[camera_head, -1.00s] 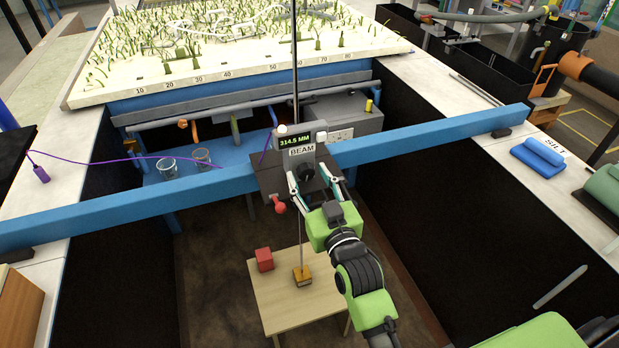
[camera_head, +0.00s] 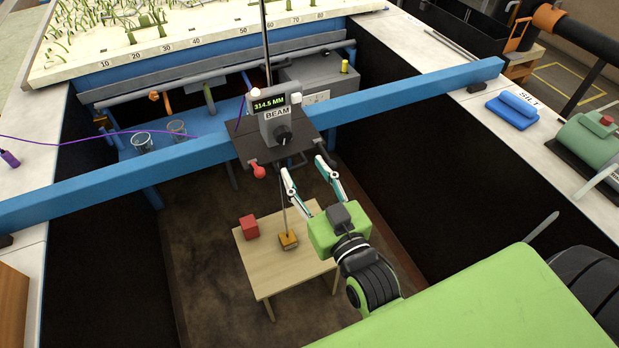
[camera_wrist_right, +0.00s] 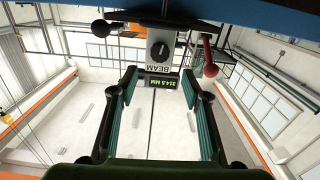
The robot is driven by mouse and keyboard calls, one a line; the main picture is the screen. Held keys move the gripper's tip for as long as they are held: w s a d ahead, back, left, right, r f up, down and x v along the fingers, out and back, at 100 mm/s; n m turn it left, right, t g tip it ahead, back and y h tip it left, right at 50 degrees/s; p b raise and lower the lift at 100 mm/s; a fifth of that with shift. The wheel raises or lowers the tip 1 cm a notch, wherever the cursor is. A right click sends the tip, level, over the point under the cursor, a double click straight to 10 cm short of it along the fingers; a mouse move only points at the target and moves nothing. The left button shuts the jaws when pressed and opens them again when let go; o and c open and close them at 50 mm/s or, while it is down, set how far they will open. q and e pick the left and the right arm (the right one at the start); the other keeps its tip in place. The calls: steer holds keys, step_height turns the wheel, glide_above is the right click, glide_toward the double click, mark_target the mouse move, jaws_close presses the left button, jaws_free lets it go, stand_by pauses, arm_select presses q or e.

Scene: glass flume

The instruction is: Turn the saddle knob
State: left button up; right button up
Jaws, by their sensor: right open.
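The saddle (camera_head: 268,125) is a grey unit on the blue beam (camera_head: 385,100), with a lit display reading 314.5 MM and a BEAM label. Its round black knob (camera_head: 283,135) is on the front face below the label. My right gripper (camera_head: 304,167) is open and empty, apart from the knob, in front of it and lower right in the head view. In the right wrist view the knob (camera_wrist_right: 160,50) appears above and between the spread fingers (camera_wrist_right: 159,76), with nothing between the pads. My left gripper is out of view.
A red ball-ended lever (camera_head: 258,171) hangs beside the knob at lower left. Dark flume walls flank the space.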

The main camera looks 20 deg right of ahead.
steer(key=shift+s, duration=0.8)
steer(key=s+a+f+g+b, duration=0.1)
steer(key=s+f+g, duration=0.2)
steer(key=f, duration=1)
steer(key=s+a+f+n+g+y+b, duration=0.1)
steer(key=s+a+f+g, duration=0.1)
steer(key=f, duration=1.1)
steer(key=s+a+f+g, duration=0.1)
steer(key=s+f+g, duration=0.2)
steer(key=f, duration=1.1)
steer(key=s+d+f+g+b, duration=0.1)
steer(key=s+d+f+g, duration=0.25)
steer(key=s+f, duration=1)
steer(key=s+d+f+g, duration=0.2)
steer(key=s+f, duration=0.3)
steer(key=s, duration=0.3)
steer(key=s+d+f+g+h+b, duration=0.1)
steer(key=s+d+f+g, duration=0.2)
steer(key=s+f, duration=0.3)
steer(key=shift+s+d+f+n+h, duration=0.2)
steer(key=shift+s+d+n+h, duration=0.1)
steer(key=shift+s+d, duration=0.7)
